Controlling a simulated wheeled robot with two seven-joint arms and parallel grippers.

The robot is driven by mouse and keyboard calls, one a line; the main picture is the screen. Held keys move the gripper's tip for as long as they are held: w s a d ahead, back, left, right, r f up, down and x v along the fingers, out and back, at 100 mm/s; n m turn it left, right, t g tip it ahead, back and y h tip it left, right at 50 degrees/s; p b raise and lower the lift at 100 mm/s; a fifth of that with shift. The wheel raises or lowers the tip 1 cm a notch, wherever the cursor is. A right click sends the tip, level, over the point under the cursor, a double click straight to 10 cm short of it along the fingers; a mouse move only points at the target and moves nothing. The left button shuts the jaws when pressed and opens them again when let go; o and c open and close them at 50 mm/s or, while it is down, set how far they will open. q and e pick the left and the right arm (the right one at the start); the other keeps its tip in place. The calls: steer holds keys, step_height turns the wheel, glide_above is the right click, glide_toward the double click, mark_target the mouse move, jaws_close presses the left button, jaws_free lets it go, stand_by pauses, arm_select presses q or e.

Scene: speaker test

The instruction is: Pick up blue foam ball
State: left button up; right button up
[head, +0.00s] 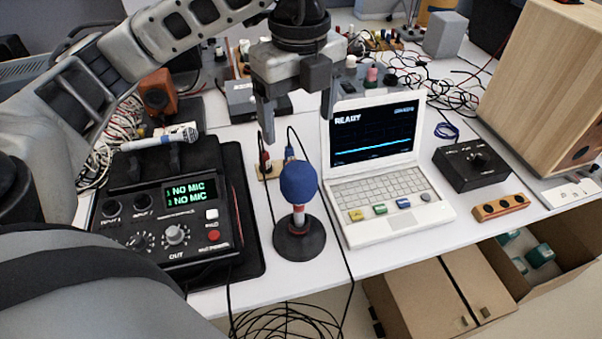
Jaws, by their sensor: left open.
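The blue foam ball (298,183) sits on top of a short red and white post on a round black base (299,239), near the front edge of the white table (331,268). My left gripper (298,128) comes in from the upper left and points down. Its two fingers are apart with nothing between them. In the picture it is above the ball, with a gap between the fingertips and the ball. My right gripper is not in view.
A white laptop (385,190) stands just right of the ball. A black mixer (160,215) with a microphone (160,138) on top is to the left. A black knob box (474,166) and a wooden speaker (545,90) stand at right. Black cables run near the base.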

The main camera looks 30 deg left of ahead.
mark_target(299, 169)
arm_select(q)
step_height(299, 169, down, 8)
steer(key=shift+b, duration=0.5)
steer(key=f, duration=0.5)
steer(key=shift+s+d+f+p, duration=0.1)
steer(key=shift+s+p, duration=0.15)
steer(key=shift+p, duration=0.15)
steer(key=c, duration=1.1)
